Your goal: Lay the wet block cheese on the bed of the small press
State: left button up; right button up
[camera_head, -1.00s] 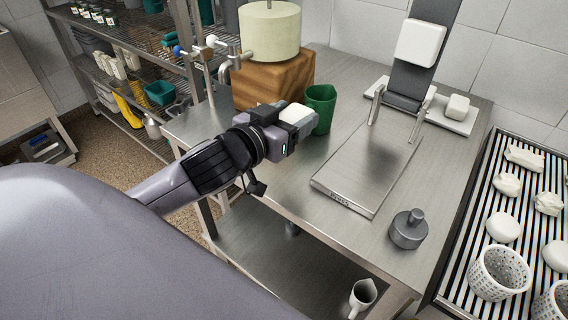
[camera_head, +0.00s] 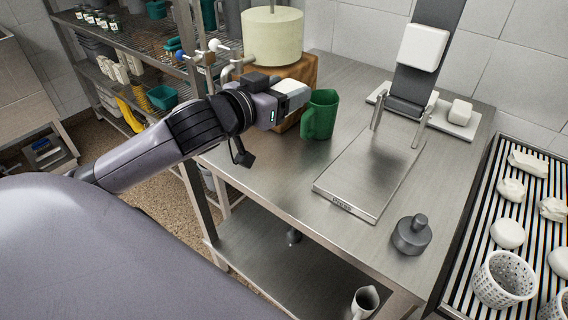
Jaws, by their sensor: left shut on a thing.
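My left gripper (camera_head: 290,90) reaches in from the left, at the back left of the steel table, and is shut on a small white block, the wet block cheese (camera_head: 292,88). The block is mostly covered by the gripper. It is held above the table, to the left of the green jug and in front of the wooden block. The small press has a flat steel bed (camera_head: 372,175), which is empty, and a dark upright with a white plate (camera_head: 424,47) above its back. The bed lies to the right of my gripper. My right gripper is not in view.
A green jug (camera_head: 322,112) stands between my gripper and the bed. A wooden block (camera_head: 299,70) bears a pale drum (camera_head: 272,37). A grey weight (camera_head: 411,236) stands right of the bed. A white cube (camera_head: 460,112) sits on a white board behind. A slatted rack (camera_head: 480,215) holds white lumps and baskets.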

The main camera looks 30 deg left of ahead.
pick_arm(q)
jog(key=b, duration=0.2)
send_over(284, 171)
notch_tip(284, 171, down, 12)
jog(key=shift+f, duration=2.1)
jog(key=shift+f+b, duration=0.15)
jog(key=shift+b, duration=0.2)
jog(key=o, duration=1.2)
jog(key=shift+f, duration=0.1)
